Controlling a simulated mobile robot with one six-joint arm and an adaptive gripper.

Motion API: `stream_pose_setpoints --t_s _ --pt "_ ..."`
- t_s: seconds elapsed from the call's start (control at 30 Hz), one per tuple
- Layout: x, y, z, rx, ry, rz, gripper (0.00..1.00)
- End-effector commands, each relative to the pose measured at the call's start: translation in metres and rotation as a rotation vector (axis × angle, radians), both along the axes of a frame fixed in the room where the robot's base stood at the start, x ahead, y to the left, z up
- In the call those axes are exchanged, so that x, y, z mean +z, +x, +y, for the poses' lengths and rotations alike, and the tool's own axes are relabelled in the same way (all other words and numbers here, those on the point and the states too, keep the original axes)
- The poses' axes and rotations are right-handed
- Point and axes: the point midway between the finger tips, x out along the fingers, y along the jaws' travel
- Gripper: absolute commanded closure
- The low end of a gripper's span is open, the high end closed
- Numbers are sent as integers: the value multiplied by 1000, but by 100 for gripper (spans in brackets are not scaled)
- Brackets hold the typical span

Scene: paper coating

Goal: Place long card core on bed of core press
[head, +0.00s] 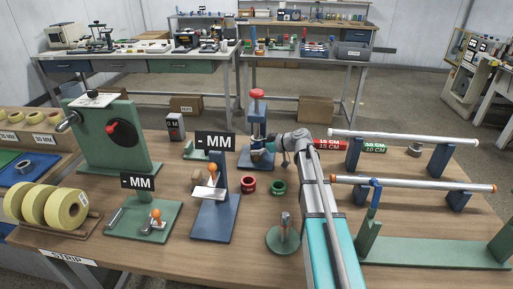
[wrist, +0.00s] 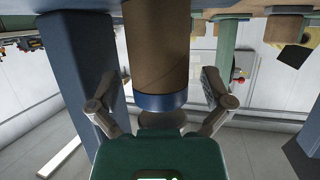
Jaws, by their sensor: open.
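The core press (head: 257,125) is a blue frame with a red knob, standing at the back middle of the table. My gripper (head: 280,154) is at its right side, low down. In the wrist view, which appears upside down, a brown card core (wrist: 157,48) stands upright between the blue parts of the press. A blue collar (wrist: 160,101) is at its end nearer my gripper (wrist: 158,97). My fingers are open, one on each side of this end, with gaps showing. The core's other end runs out of the wrist view, and the core is hardly visible in the head view.
A red ring (head: 248,184) and a green ring (head: 278,187) lie in front of the press. A blue stand (head: 217,215) with an orange-knobbed lever is left of them.

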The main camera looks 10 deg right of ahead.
Motion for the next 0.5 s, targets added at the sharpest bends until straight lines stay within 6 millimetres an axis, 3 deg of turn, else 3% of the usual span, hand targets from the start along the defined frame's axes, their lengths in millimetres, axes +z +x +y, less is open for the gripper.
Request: stream_pose_setpoints --t_s 0.5 --pt "30 -35 -53 -2 0 0 0"
